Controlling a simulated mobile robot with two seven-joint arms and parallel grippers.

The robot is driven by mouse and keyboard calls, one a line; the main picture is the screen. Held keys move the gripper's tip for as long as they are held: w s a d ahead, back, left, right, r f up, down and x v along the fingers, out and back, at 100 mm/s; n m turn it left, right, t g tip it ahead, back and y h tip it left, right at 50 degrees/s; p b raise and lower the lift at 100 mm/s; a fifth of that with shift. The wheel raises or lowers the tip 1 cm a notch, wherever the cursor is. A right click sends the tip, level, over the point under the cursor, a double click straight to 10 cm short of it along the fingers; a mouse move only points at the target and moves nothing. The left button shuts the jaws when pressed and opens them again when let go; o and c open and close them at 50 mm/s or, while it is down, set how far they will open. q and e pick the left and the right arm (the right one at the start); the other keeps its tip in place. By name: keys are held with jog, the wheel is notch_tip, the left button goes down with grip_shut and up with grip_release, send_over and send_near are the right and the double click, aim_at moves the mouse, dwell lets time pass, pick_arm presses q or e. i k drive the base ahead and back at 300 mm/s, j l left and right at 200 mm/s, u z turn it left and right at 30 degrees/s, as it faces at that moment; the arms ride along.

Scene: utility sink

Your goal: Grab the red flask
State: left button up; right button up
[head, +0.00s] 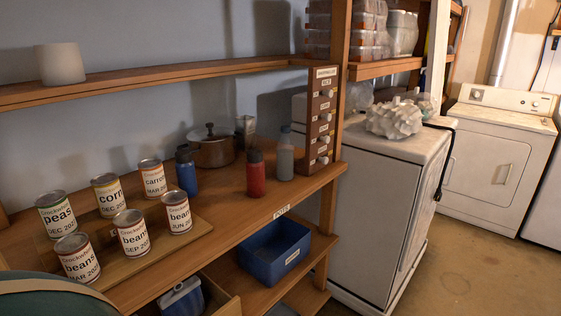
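The red flask (255,174) stands upright on the wooden shelf (212,226), near its front edge, with a dark cap on top. A clear grey bottle (285,158) stands just right of it and slightly behind. A blue flask (187,173) with a dark cap stands to its left. Nothing covers the red flask in the head view. Neither of my grippers shows in this view.
Several labelled cans (132,233) stand on a board at the left. A pot (211,148) sits behind the flasks. A blue bin (274,250) is on the shelf below. A white cabinet (375,190) stands right of the shelving. Floor at the right is clear.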

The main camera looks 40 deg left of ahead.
aim_at(255, 164)
jog(key=i+u, duration=0.25)
jog(key=i, duration=0.2)
jog(key=i+l+u, duration=0.55)
jog(key=i, duration=0.3)
jog(key=i+l+u, duration=0.3)
jog(key=u, duration=0.2)
jog(key=i+l+u, duration=0.5)
jog(key=k+j, duration=0.05)
jog(key=k, duration=0.05)
